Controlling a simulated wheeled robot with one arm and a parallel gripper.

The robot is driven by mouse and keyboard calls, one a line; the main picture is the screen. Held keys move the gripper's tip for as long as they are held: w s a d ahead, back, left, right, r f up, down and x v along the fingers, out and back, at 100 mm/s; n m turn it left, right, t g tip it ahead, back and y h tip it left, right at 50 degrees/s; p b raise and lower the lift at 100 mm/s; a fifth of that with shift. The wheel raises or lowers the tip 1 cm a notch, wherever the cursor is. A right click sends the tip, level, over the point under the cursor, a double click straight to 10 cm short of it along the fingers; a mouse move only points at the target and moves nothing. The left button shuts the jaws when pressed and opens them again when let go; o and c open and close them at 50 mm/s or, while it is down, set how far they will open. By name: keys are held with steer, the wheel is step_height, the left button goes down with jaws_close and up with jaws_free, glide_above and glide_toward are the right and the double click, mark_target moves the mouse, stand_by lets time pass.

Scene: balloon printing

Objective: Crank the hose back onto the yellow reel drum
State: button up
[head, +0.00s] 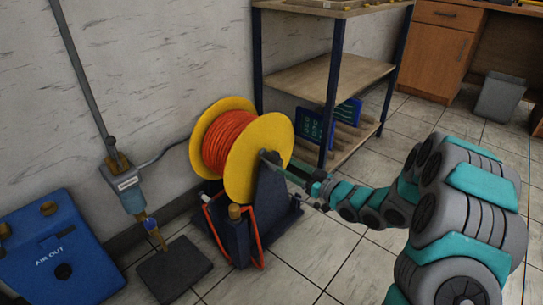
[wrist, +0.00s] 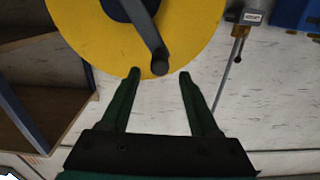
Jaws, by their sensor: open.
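The yellow reel drum (head: 268,155) stands upright on a dark blue stand (head: 270,205), with orange hose (head: 228,140) wound between its flanges. A loop of orange hose (head: 257,240) hangs around the stand's front. In the wrist view, the yellow flange (wrist: 205,25) fills the top, and a dark crank (wrist: 145,30) crosses it. My gripper (wrist: 159,73) is open, its two dark green fingers pointing at the flange. The crank's knob end appears between the fingertips; whether they touch it I cannot tell. In the head view, my gripper (head: 284,171) reaches the drum from the right.
A shelf rack (head: 330,80) stands close behind the drum, with blue panels (head: 315,125) low on it. A blue air box (head: 60,250) and a dark floor plate (head: 173,270) lie left. A wall pipe fitting (head: 125,185) is near the drum. Tiled floor in front is clear.

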mark_target(281, 163)
steer(key=shift+x, duration=3.5)
jaws_close()
